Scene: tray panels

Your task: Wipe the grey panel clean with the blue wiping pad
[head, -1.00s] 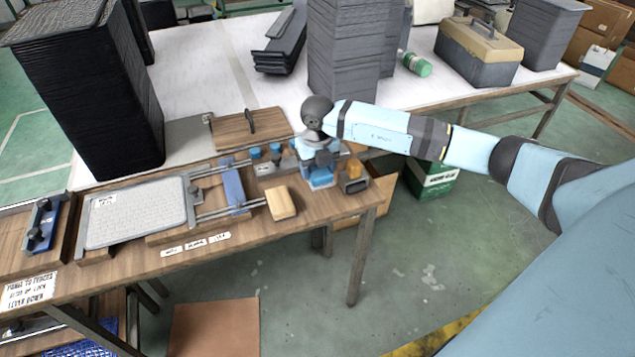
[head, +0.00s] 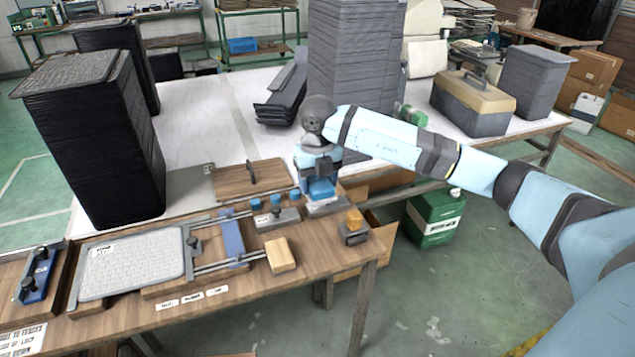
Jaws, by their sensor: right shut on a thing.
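The grey panel (head: 128,266) is a pale, textured rectangular plate lying flat in a wooden fixture on the left of the bench. A small label sits at its upper left corner. My right gripper (head: 319,180) is right of the panel, over the back right of the bench. It points down and is shut on a blue block that looks like the wiping pad (head: 320,189). A small grey stand below it is partly hidden; I cannot tell whether the pad touches it. My left gripper is not in view.
Metal rails and a blue bar (head: 232,236) stand right of the panel. A wooden block (head: 281,255), blue-topped knobs (head: 255,204) and an orange-topped block (head: 354,219) stand near the gripper. A wooden board with a handle (head: 250,180) and tall black stacks (head: 95,140) stand behind.

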